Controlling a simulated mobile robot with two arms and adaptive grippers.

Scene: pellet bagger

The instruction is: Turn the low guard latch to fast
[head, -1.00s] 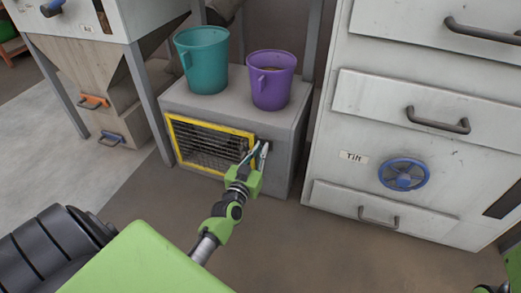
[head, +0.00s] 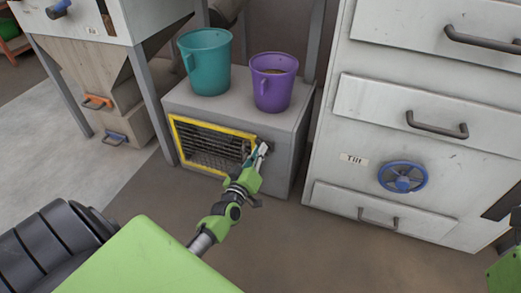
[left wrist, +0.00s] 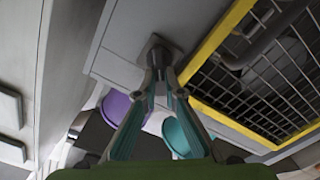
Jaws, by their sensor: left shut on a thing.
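The low guard (head: 212,147) is a yellow-framed wire grille on the front of a low grey box. Its latch (left wrist: 158,50), a small dark knob-like piece, sits on the box face beside the guard's frame. My left gripper (head: 260,154) reaches it from the front. In the left wrist view its fingertips (left wrist: 160,78) are closed together on the latch. The fingers hide much of the latch in the head view, so I cannot read its setting. My right gripper is out of view.
A teal bucket (head: 205,62) and a purple bucket (head: 273,83) stand on the grey box (head: 235,110). A white drawer cabinet (head: 330,150) with a blue handwheel (head: 402,176) stands to the right. The floor in front is clear.

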